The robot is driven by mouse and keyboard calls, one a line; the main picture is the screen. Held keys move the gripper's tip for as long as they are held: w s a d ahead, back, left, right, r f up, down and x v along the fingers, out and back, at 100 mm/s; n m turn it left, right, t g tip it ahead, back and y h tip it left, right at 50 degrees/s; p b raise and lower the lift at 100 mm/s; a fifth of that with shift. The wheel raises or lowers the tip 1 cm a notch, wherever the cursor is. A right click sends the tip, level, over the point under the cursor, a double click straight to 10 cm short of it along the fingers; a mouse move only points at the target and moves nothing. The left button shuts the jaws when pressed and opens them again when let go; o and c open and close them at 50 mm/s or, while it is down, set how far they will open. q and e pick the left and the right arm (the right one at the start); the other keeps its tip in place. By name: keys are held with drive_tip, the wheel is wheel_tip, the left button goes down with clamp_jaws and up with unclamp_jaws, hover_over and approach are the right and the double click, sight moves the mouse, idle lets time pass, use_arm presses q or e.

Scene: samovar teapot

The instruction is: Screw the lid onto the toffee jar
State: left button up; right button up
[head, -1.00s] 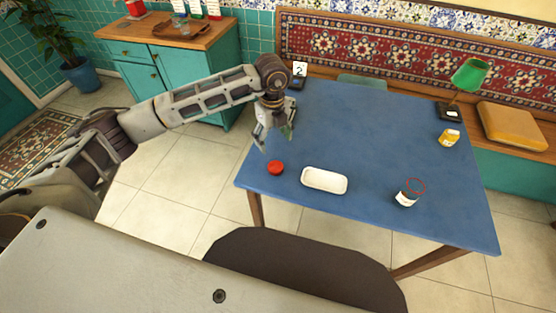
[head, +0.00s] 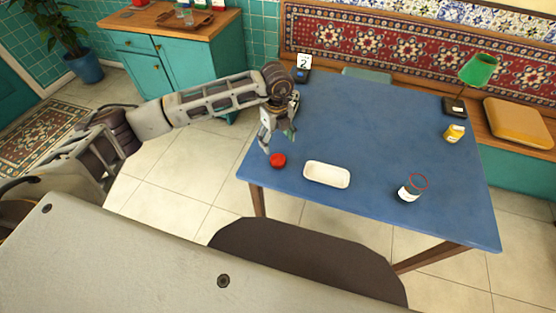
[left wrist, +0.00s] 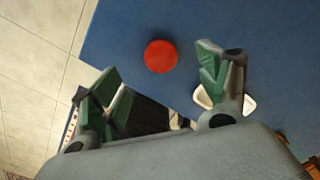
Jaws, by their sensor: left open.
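The round red lid (head: 277,160) lies flat on the blue table (head: 385,130) near its left front edge. It also shows in the left wrist view (left wrist: 160,57), between and beyond the fingertips. The toffee jar (head: 411,188), with a white label and a red ring around its top, stands upright at the front right of the table. My left gripper (head: 279,143) is open and empty, pointing down just above and behind the lid, apparently not touching it. My right gripper is not in view.
A white tray (head: 327,173) lies between lid and jar. A yellow-labelled jar (head: 454,133) and a green lamp (head: 478,69) stand at the back right. The middle of the table is clear.

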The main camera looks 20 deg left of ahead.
use_arm(q)
hover_over(277, 158)
drive_tip(key=shift+w+f, duration=0.2)
drive_tip(key=shift+f, duration=1.85)
drive_tip(key=shift+f, duration=0.15)
drive_tip(key=shift+s+f, duration=0.15)
drive_tip(key=shift+f, duration=2.3)
drive_tip(key=c, duration=0.9)
